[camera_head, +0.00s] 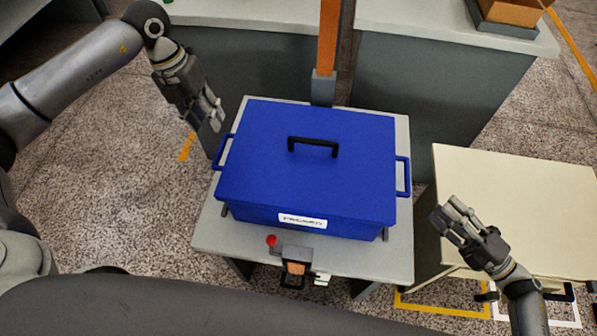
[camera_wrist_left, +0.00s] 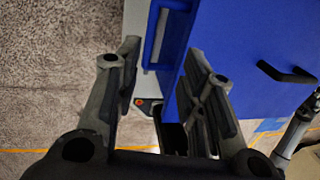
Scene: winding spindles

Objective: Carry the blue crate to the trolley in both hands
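The blue crate (camera_head: 250,165) sits on a grey stand (camera_head: 225,235). It has a closed lid, a black top handle (camera_head: 313,142), a left side handle (camera_head: 219,155) and a right side handle (camera_head: 405,177). My left gripper (camera_head: 213,116) is open and empty, beyond and left of the left handle. In the left wrist view its fingers (camera_wrist_left: 160,85) are spread, with the side handle (camera_wrist_left: 153,38) showing ahead between them. My right gripper (camera_head: 447,215) looks open and empty, right of the crate and apart from it. I cannot tell which surface is the trolley.
A beige-topped table (camera_head: 520,195) stands at the right, beneath my right gripper. A small device (camera_head: 295,266) with a red knob is at the stand's front edge. An orange post (camera_head: 327,40) and grey counters (camera_head: 450,25) are behind. Speckled floor lies open at left.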

